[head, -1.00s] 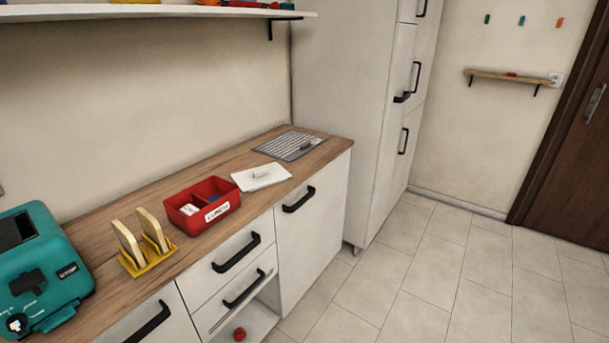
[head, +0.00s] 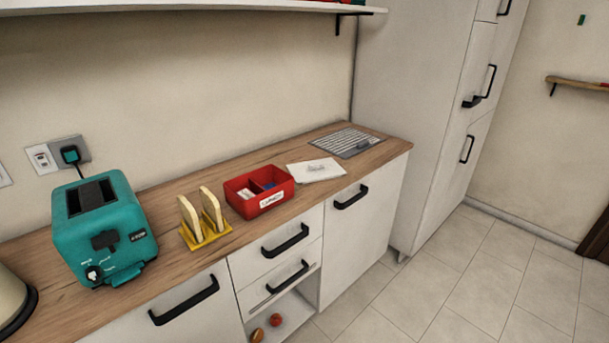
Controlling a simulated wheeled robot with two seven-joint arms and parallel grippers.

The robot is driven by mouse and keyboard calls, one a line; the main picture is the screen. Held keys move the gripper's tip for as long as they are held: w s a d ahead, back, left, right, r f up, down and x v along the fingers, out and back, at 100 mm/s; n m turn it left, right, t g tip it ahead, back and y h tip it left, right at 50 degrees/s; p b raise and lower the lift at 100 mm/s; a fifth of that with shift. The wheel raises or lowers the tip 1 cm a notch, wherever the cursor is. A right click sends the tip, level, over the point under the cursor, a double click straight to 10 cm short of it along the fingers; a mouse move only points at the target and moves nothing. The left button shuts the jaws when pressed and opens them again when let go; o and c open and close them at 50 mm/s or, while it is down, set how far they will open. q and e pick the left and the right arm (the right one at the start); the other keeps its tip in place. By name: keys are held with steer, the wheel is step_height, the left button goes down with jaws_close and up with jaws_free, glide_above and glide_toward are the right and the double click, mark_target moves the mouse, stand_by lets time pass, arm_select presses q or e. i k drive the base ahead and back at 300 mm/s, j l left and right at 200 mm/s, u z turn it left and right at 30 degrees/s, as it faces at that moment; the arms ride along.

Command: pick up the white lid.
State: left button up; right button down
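A grey slatted panel (head: 347,141) lies behind the lid to the right. Neither of my grippers shows in the head view.
A teal toaster (head: 101,226) and a yellow rack (head: 205,234) holding bread slices stand left of the box. A cream rounded object (head: 14,301) is at the left edge. A shelf (head: 190,15) hangs above. Black handles (head: 286,241) stick out from the fronts. The floor (head: 450,285) at right is clear.

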mark_target(313, 170)
steer(key=i+l+u, duration=0.35)
steer(key=l, duration=0.25)
steer(key=i+l+u, duration=0.4)
steer(key=l, duration=0.3)
steer(key=i+l+u, duration=0.2)
steer(key=l, duration=0.2)
